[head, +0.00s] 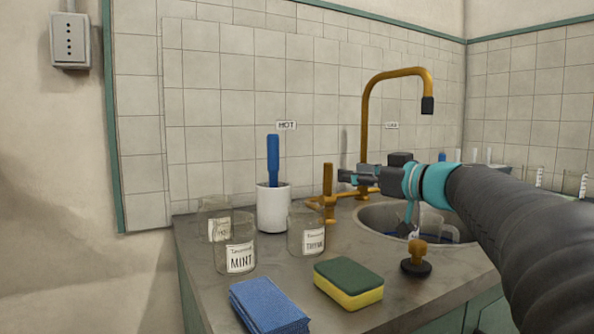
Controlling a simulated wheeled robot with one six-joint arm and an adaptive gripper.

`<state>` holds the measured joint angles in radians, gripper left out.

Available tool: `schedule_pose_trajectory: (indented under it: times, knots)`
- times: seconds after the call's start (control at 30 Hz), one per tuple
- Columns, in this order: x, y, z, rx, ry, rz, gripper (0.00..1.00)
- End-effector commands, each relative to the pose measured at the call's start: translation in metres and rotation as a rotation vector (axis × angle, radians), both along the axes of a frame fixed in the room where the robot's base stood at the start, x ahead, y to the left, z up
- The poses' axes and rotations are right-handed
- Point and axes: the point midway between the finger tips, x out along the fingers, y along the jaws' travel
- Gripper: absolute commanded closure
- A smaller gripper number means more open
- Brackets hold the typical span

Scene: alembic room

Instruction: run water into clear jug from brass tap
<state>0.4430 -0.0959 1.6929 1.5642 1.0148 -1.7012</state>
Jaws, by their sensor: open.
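The brass tap (365,120) rises behind the sink (365,212) and arches right to a dark nozzle (428,105) over the basin. A brass handle (328,185) stands on the counter at the left end of the tap's base, below the HOT label (287,125). A clear vessel (432,221), seemingly the jug, stands in the sink below the nozzle, partly hidden by my arm. No water stream shows. My gripper (346,182) is open and empty, with its tips close to the right of the brass handle; contact cannot be told. Any right-hand handle is hidden.
Glass jars labelled MINT (240,258) and THYME (314,244), another jar (212,217) and a white pot (272,212) with a blue-handled tool stand left. A sponge (348,284), blue cloth (268,306) and brass-knobbed stopper (417,260) lie in front.

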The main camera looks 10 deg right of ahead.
Motion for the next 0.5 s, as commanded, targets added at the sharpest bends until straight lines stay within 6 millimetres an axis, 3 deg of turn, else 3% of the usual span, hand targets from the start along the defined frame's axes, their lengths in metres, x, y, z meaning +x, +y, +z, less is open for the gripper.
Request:
schedule_pose_trajectory:
  times: [0.03,0.2,0.5]
  knots:
    - [0.008,-0.011,-0.007,0.031,0.012,0.001,0.49]
    - [0.02,-0.03,-0.018,0.094,0.039,0.015,0.49]
    - [0.044,-0.017,-0.018,0.106,0.046,0.021,0.49]
